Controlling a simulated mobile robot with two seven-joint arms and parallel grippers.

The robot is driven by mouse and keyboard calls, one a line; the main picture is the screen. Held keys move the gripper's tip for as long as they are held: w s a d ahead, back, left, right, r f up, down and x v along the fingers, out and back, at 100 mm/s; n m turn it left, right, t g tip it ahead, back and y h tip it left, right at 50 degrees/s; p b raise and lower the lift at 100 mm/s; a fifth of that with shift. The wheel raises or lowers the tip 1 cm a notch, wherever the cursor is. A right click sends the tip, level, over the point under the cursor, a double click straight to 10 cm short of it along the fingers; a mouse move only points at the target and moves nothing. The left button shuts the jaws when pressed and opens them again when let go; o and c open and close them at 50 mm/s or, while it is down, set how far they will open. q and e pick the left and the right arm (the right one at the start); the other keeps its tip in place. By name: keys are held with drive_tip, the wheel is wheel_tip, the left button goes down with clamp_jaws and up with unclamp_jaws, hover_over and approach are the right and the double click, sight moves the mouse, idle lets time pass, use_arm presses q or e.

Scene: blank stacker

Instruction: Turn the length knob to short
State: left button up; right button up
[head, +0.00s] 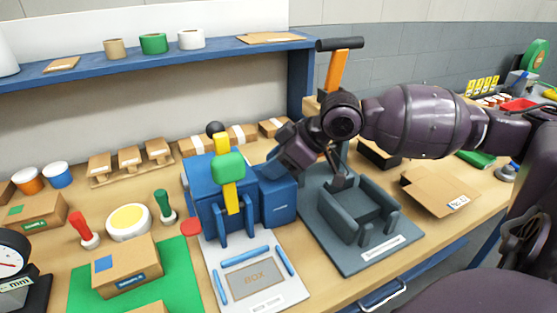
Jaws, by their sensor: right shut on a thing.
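The blue stacker machine (204,192) stands at the middle of the bench, with a yellow upright bar and a green block on its front. My right gripper (280,166) comes in from the right, low against the right side of the blue machine, at its blue side box (278,204). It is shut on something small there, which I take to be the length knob. The hand hides the knob and the fingertips, so I cannot read the knob's setting. My left gripper is not in view.
A dark grey fixture (378,250) stands right of the blue machine, under my right arm, with an orange lever (337,72) behind. A flat open carton (440,192) lies further right. A labelled box (126,268) sits on the green mat at front left.

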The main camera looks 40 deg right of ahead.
drive_tip(key=shift+r+n, duration=0.15)
drive_tip(key=shift+n, duration=0.25)
use_arm(q)
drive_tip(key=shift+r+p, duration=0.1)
drive_tip(key=shift+p, duration=0.2)
use_arm(e)
drive_tip(key=shift+g+y, duration=0.3)
drive_tip(key=o, duration=0.9)
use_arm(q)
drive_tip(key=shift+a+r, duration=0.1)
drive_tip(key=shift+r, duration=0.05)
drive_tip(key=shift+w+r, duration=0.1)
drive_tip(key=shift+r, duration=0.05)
use_arm(e)
drive_tip(key=shift+d, duration=0.1)
drive_tip(key=shift+s+d+r, duration=0.15)
drive_tip(key=shift+d+r, duration=0.05)
drive_tip(key=shift+r, duration=0.05)
use_arm(q)
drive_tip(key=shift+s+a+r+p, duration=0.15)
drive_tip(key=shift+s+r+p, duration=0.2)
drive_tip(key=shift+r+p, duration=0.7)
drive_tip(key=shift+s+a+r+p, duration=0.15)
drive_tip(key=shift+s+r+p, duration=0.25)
drive_tip(key=shift+p, duration=1.15)
use_arm(e)
drive_tip(key=v, duration=0.9)
drive_tip(key=shift+s+d+r, duration=0.15)
drive_tip(key=shift+s+r, duration=0.05)
drive_tip(key=shift+r, duration=0.1)
